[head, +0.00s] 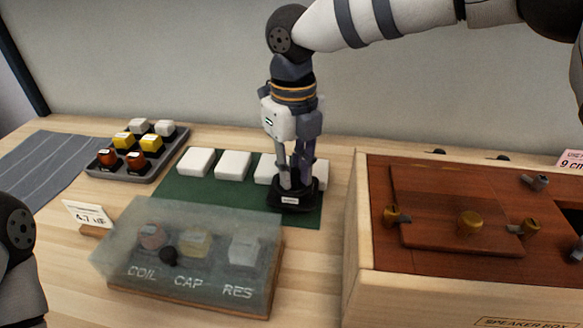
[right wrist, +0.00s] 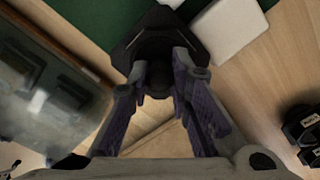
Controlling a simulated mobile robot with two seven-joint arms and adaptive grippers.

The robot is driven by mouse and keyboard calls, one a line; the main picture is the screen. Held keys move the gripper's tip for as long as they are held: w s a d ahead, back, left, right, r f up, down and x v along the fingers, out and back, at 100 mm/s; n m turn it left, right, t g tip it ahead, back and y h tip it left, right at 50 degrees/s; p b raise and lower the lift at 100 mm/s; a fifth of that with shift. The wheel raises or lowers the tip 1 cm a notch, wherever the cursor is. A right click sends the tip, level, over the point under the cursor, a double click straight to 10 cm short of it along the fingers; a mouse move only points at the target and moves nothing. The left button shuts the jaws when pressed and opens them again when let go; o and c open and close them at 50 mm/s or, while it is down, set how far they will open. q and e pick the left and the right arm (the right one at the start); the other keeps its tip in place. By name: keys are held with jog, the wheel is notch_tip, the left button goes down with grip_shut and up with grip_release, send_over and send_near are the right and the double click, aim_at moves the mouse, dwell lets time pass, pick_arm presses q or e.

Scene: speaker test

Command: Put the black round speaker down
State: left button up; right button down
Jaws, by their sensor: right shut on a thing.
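The black speaker (head: 292,201) has a flared base with a small white label on its side. It is upright at the right end of the green mat (head: 215,207); I cannot tell whether its base touches the mat. My right gripper (head: 297,180) points straight down and is shut on its upper part. In the right wrist view the speaker (right wrist: 150,36) shows between the fingertips (right wrist: 168,72), its dark base over the mat's edge. My left gripper is out of view; only part of my left arm shows at the lower left.
White blocks (head: 233,165) stand in a row on the mat, close behind and left of the speaker. A clear-covered box (head: 190,290) marked COIL, CAP, RES is in front. A wooden speaker box (head: 365,262) stands right. A grey tray (head: 160,172) holds several small parts.

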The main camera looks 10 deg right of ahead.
jog(key=c, duration=1.5)
grip_release()
jog(key=shift+o, duration=0.2)
notch_tip(320, 180, up, 12)
